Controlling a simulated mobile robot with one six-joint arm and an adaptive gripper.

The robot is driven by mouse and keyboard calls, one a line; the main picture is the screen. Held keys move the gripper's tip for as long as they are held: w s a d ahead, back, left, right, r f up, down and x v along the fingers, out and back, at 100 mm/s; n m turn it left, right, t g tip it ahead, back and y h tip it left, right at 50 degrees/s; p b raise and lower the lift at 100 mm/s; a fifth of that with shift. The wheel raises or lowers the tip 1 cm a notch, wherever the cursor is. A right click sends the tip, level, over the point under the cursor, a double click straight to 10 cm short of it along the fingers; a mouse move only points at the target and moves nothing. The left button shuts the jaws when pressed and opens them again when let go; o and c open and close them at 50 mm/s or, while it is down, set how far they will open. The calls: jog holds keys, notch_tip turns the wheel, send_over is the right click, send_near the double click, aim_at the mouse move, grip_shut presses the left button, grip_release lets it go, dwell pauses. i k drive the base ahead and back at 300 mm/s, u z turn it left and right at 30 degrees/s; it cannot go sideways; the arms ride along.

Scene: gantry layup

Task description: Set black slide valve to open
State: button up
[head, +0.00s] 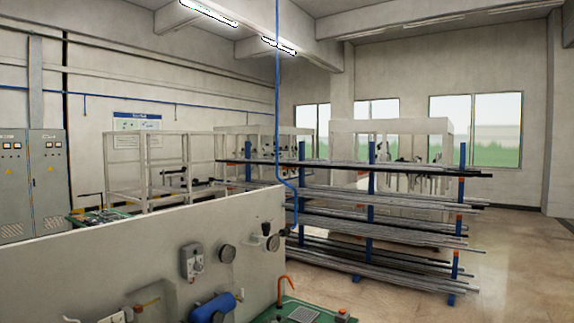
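A pale upright panel (90,262) fills the lower left of the head view, with several fittings on its face. Near its upper right is a small fitting with a black knob (266,229) on top and a round dark part beside it. This may be the black slide valve, but it is too small to tell, and I cannot read whether it is open or closed. A round gauge (227,253) and a grey box with a dial (192,261) sit to its left. My gripper is not in view.
A blue cylinder (212,308) is low on the panel. A blue hose (278,100) hangs from above. A rack of long bars (371,205) stands behind; open floor (515,265) lies to the right.

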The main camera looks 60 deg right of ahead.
aim_at(286, 231)
jog(key=z, duration=1.75)
